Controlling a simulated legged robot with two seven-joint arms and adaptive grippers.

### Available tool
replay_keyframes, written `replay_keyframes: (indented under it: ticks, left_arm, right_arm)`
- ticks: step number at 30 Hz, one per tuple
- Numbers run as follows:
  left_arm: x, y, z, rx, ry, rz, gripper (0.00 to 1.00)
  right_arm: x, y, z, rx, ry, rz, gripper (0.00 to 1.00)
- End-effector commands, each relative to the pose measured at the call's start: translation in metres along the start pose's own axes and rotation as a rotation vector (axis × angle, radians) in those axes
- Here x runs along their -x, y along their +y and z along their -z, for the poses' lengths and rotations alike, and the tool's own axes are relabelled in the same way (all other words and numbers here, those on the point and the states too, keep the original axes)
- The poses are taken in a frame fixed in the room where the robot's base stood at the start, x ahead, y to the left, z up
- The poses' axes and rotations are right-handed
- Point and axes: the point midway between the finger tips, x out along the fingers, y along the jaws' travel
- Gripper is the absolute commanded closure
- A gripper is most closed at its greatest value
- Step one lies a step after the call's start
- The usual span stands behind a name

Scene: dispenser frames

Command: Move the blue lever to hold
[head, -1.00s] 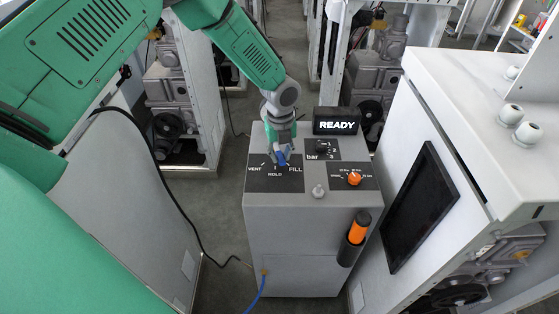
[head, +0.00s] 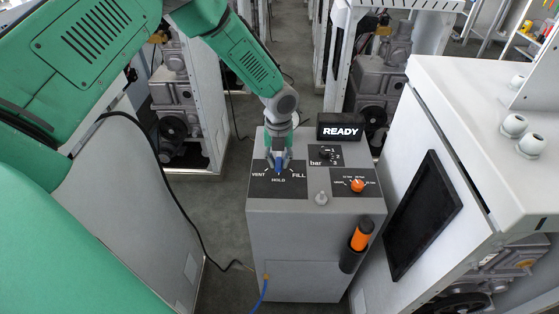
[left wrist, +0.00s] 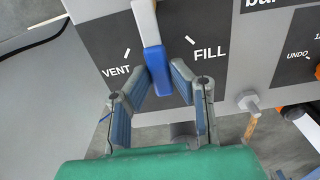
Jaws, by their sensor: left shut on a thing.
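The blue lever (head: 278,169) is on the black VENT/HOLD/FILL plate (head: 262,187) on top of the grey dispenser. In the head view its blue end points down toward the HOLD label. In the left wrist view, the lever's blue end (left wrist: 158,72) lies between the VENT and FILL marks; the HOLD label is hidden there. My left gripper (head: 279,163) is shut on the lever, with one finger on each side of the blue end in the left wrist view. My right gripper is not in view.
The dispenser (head: 305,235) also carries a READY display (head: 340,131), a black bar knob (head: 326,153), an orange knob (head: 358,185) and an orange-black handle (head: 359,236) at its front. A white cabinet (head: 440,150) stands close on the right.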

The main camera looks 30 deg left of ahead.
Motion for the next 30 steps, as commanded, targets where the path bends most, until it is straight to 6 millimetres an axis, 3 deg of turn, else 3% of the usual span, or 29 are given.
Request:
replay_keyframes:
  ticks: [1, 2, 3, 12, 16, 30]
  left_arm:
    - [0.001, -0.001, -0.004, 0.001, -0.010, 0.004, 1.00]
    - [0.001, -0.001, -0.004, 0.001, -0.010, 0.004, 0.72]
    - [0.001, -0.001, -0.004, 0.001, -0.009, 0.004, 0.62]
    - [0.002, 0.000, 0.000, 0.000, -0.005, 0.003, 0.62]
    - [0.012, -0.001, -0.001, 0.001, -0.006, 0.004, 0.62]
    - [0.101, 0.000, -0.004, 0.002, -0.004, 0.005, 0.62]
  right_arm:
    - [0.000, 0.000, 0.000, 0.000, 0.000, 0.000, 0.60]
    - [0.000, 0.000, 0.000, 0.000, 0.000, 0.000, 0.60]
    - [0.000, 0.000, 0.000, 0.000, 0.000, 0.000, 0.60]
    - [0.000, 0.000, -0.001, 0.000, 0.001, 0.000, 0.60]
    - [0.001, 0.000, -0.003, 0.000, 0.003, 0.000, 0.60]
    - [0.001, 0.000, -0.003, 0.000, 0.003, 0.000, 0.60]
